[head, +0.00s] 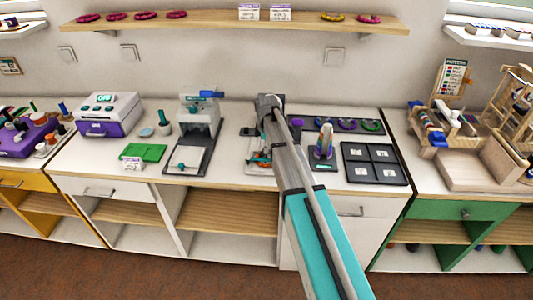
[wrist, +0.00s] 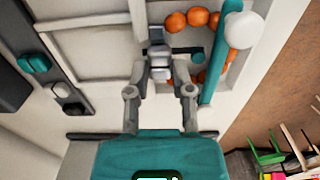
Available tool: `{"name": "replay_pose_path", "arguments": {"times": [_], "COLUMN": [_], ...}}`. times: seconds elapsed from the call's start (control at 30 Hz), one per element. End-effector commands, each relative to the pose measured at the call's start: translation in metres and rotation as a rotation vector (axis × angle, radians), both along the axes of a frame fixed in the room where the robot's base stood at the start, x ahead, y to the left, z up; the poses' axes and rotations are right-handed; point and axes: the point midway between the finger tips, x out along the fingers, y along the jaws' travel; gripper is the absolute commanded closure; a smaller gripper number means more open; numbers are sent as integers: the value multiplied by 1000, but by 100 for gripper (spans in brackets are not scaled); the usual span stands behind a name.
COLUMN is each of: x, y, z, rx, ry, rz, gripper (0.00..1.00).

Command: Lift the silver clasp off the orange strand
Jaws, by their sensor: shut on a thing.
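My gripper (wrist: 160,58) points at the bead board and its fingers are closed on the small silver clasp (wrist: 160,74). The orange strand (wrist: 176,22) shows as several round orange beads in a curve beside the clasp, in a pale tray (wrist: 112,14). In the head view my gripper (head: 268,103) is over the middle of the counter, and my arm hides much of the board. I cannot tell whether the clasp is clear of the strand.
A teal bar (wrist: 214,65) and a white ball (wrist: 240,30) stand close to the right of my fingers. A grey press-like stand (head: 200,120) is left of the arm.

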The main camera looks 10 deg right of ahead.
Motion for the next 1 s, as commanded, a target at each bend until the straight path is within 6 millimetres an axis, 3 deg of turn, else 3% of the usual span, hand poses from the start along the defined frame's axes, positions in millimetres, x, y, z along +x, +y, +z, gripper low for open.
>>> {"name": "replay_pose_path", "arguments": {"times": [1.0], "x": [0], "y": [0], "z": [30], "rx": [0], "ry": [0], "rz": [0], "gripper": [100]}}
